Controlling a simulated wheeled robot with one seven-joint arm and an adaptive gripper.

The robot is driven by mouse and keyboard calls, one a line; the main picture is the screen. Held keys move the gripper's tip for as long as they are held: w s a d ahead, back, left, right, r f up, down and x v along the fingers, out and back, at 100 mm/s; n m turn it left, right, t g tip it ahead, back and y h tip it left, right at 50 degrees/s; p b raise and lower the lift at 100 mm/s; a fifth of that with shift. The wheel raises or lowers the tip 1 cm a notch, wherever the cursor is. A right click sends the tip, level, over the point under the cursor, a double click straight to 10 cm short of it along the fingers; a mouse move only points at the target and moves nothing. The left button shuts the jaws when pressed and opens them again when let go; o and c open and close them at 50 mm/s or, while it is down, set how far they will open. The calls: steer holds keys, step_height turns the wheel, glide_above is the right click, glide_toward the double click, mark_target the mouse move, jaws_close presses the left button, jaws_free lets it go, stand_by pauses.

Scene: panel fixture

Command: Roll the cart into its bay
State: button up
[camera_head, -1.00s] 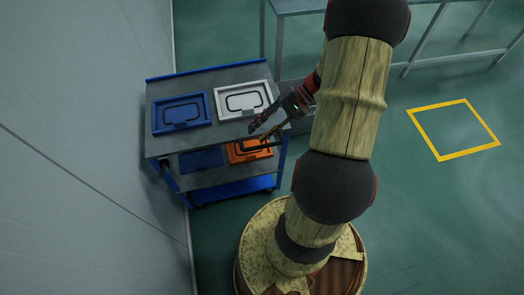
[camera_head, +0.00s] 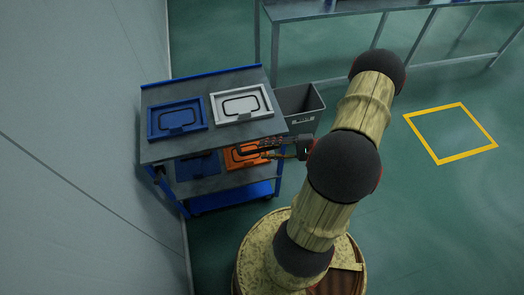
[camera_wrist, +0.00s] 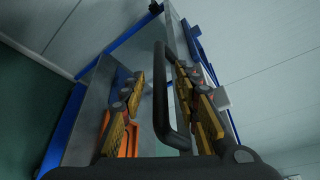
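The cart (camera_head: 222,134) is grey with blue edges and has an upper and a lower shelf. It stands against the wall at left. Its black handle (camera_wrist: 160,95) shows as a bar in the wrist view. My gripper (camera_head: 264,149) is at the cart's right end. In the wrist view my gripper (camera_wrist: 160,82) is open, with one finger on each side of the handle; neither finger clearly touches it. A yellow square outline (camera_head: 422,137) on the floor at right marks an empty bay.
The upper shelf carries a blue bin (camera_head: 178,119) and a white bin (camera_head: 240,104); an orange bin (camera_head: 243,158) sits lower. A grey container (camera_head: 300,104) stands behind the cart's right end. A long table (camera_head: 330,12) runs along the back. Floor around the outline is clear.

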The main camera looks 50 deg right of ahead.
steer(key=shift+x, duration=1.15)
steer(key=shift+c, duration=1.2)
jaws_close()
